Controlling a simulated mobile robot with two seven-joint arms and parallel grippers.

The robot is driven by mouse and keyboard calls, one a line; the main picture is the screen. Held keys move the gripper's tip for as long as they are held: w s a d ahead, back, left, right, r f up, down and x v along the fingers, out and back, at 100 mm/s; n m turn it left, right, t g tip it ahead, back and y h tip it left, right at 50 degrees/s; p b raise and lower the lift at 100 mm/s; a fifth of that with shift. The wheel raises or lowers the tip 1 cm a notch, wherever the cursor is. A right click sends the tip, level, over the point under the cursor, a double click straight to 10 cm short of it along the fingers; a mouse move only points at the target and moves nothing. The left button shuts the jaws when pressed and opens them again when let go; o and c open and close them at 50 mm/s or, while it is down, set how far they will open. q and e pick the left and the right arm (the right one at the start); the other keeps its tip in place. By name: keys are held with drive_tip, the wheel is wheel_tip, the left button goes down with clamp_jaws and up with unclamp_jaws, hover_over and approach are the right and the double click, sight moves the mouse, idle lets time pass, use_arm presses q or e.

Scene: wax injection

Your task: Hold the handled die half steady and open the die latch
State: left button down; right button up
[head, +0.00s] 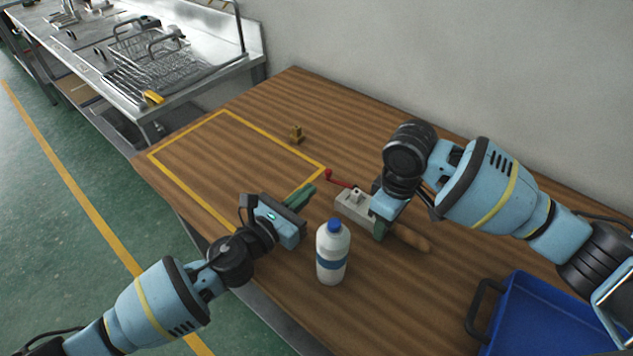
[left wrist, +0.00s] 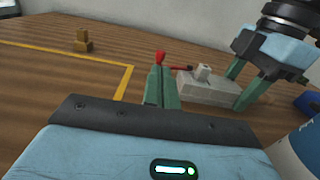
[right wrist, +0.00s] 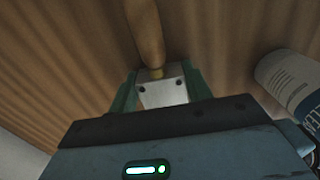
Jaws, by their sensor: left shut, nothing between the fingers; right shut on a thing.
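The grey metal die (head: 352,206) lies on the wooden table with a small pale block on top. Its wooden handle (head: 411,238) points toward the lower right, and it also shows in the right wrist view (right wrist: 146,35). The latch (head: 328,174) is a red lever with a round knob, sticking out at the die's far-left end; it also shows in the left wrist view (left wrist: 160,57). My right gripper (head: 380,226) is shut on the die near the handle end. My left gripper (head: 310,190) is shut and empty, its fingertips just short of the red knob, apparently apart from it.
A white bottle with a blue cap (head: 333,256) stands close to my left gripper. A blue bin (head: 550,318) is at the lower right. The taped area is otherwise clear.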

sight(326, 175)
use_arm(q)
drive_tip(key=shift+x, duration=2)
drive_tip(key=shift+w+r, duration=0.1)
drive_tip(key=shift+w, duration=0.3)
drive_tip(key=shift+w+d+m+g+h, duration=0.1)
drive_tip(key=shift+w+m+g+h, duration=0.2)
drive_tip(key=shift+m+g+h, duration=0.3)
drive_tip(key=shift+w+m+g+h, duration=0.25)
drive_tip(key=shift+m+g+h, duration=0.25)
drive_tip(key=shift+g+h, duration=0.1)
drive_tip(key=shift+w, duration=0.3)
drive_tip(key=v, duration=0.9)
drive_tip(key=w+v, duration=0.1)
drive_tip(key=v, duration=0.4)
drive_tip(key=shift+a, duration=0.35)
